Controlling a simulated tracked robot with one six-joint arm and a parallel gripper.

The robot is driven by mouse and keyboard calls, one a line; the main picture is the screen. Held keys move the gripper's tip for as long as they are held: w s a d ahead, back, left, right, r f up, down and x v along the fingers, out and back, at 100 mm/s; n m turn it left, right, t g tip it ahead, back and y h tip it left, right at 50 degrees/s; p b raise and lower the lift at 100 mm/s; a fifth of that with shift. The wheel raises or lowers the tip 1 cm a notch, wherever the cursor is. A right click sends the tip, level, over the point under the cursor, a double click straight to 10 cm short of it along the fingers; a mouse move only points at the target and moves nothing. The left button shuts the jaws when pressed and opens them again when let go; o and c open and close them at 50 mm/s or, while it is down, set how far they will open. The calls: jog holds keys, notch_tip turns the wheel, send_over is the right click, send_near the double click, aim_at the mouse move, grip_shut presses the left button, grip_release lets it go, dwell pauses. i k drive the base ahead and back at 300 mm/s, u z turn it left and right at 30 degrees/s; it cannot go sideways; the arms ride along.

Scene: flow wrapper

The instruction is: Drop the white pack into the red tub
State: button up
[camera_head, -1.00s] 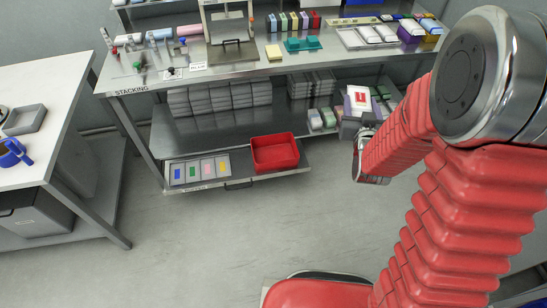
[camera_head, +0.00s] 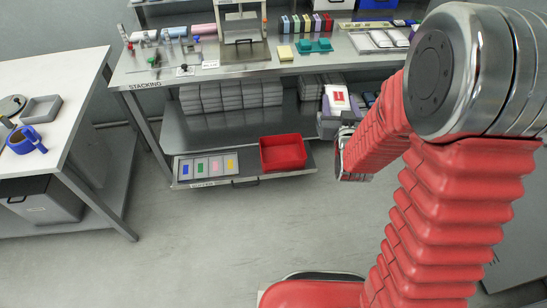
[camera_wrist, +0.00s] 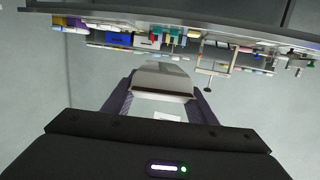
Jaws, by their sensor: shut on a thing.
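The white pack (camera_head: 338,97) has a red mark on its face and is held in my gripper (camera_head: 333,112), in front of the lower shelf. In the wrist view the pack (camera_wrist: 160,80) is pale and sits between the two dark fingers of my gripper (camera_wrist: 160,88), which is shut on it. The red tub (camera_head: 283,154) is open-topped and looks empty. It stands on the low pull-out shelf, to the left of and below the pack in the head view. The tub cannot be made out in the wrist view.
Left of the tub is a grey tray (camera_head: 207,167) with coloured labels. Grey stacks (camera_head: 230,95) fill the shelf above. The steel bench top (camera_head: 240,65) carries many small items. The floor ahead is clear.

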aim_at(285, 156)
jog(key=u, duration=0.9)
jog(key=i, duration=1)
jog(key=u, duration=0.05)
